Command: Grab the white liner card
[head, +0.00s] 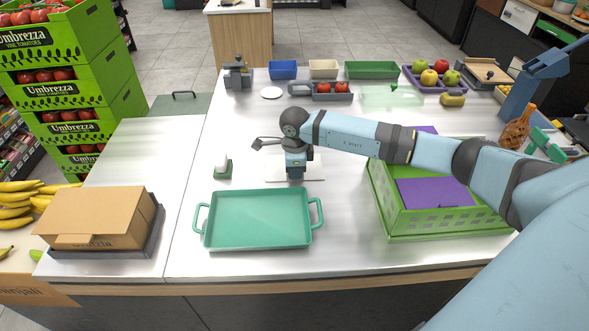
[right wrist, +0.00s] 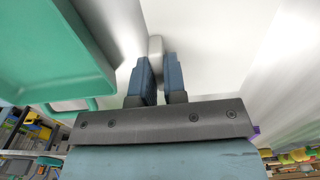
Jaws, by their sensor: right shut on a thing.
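The white liner card (head: 315,170) lies flat on the steel counter, behind the green tray; my right gripper covers its middle. My right gripper (head: 295,177) points down over the card. In the right wrist view its two blue fingers (right wrist: 154,68) are shut on a small pale upright grip (right wrist: 155,46), with the white card surface (right wrist: 215,45) around it. The grip appears to be part of the card. I cannot tell whether the card is raised off the counter. My left gripper is not in view.
The green tray (head: 257,220) is just in front of the card. A green crate with purple sheets (head: 435,191) stands to the right under my arm. A small white-topped green item (head: 223,169) stands left. A cardboard box (head: 98,216) sits at far left. Counter behind is partly clear.

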